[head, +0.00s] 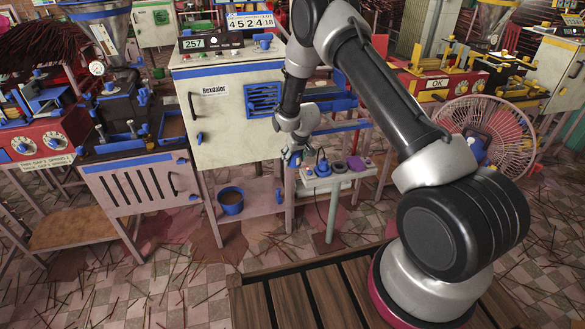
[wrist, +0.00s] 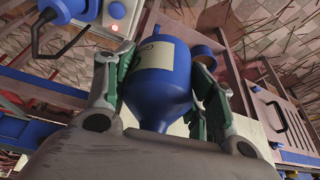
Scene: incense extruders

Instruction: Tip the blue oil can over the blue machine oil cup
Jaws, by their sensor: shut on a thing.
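The blue oil can (wrist: 160,82), with a cream label, a narrowing cone end and a blue handle loop, sits between the fingers of my gripper (wrist: 160,105) in the wrist view. My gripper is shut on it. In the head view my gripper (head: 294,157) hangs in front of the white cabinet machine, left of the small stand; the can there is small and mostly hidden. A small blue cup (head: 265,40) stands on top of the white machine (head: 222,115), well above my gripper; I cannot tell surely that it is the oil cup.
The small white stand (head: 338,178) beside my gripper bears a blue item (head: 322,166) and a purple item. A blue bucket (head: 231,203) sits on the low shelf. A pink fan (head: 487,135) stands at right. Sticks litter the tiled floor.

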